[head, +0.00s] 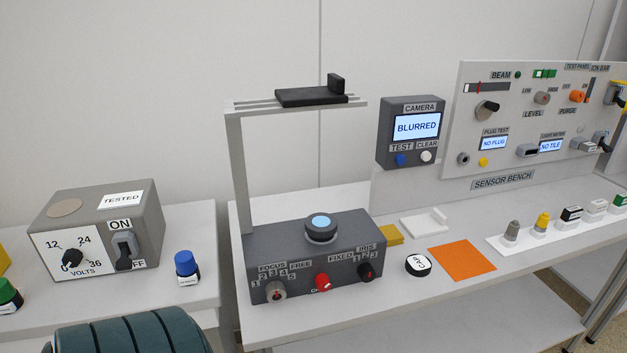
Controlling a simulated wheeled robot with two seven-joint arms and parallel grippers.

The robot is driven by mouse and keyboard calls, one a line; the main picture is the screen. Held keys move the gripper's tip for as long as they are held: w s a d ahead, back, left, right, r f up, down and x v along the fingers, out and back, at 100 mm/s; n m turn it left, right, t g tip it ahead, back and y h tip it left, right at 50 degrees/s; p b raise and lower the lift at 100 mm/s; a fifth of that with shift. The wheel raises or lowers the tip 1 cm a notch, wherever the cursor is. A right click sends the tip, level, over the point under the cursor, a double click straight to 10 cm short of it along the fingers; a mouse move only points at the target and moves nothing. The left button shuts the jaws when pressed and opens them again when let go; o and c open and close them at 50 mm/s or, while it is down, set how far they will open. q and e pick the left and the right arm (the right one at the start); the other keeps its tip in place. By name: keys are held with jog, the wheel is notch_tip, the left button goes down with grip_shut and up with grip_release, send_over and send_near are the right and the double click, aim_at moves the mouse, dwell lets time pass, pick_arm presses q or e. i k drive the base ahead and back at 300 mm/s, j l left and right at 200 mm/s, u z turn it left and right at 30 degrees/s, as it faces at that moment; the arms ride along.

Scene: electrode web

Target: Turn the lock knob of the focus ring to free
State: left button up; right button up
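A dark grey box (312,256) stands on the white bench with a round lens with a light blue face (321,228) on top. On its front, a red knob (322,283) sits between the labels FREE on the left and FIXED on the right. Its pointer direction is too small to tell. The grey focus knob (275,291) is left of it under a numbered scale, and the black iris knob (366,272) is right of it. The camera display (416,127) reads BLURRED. Neither of my grippers is in view.
A grey stand (240,170) rises behind the box and carries a black plate (311,96) above it. A black round cap (418,265) and an orange sheet (461,260) lie to the right. A dark teal ribbed shape (130,336) fills the bottom left. The space before the knobs looks clear.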

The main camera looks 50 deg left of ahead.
aim_at(323, 284)
jog(key=i+l+u, duration=0.15)
jog(key=u, duration=0.25)
jog(key=i+l+u, duration=0.15)
jog(key=l+u, duration=0.25)
jog(key=i+l+u, duration=0.1)
jog(key=u, duration=0.25)
jog(key=l+u, duration=1.15)
jog(key=l, duration=0.25)
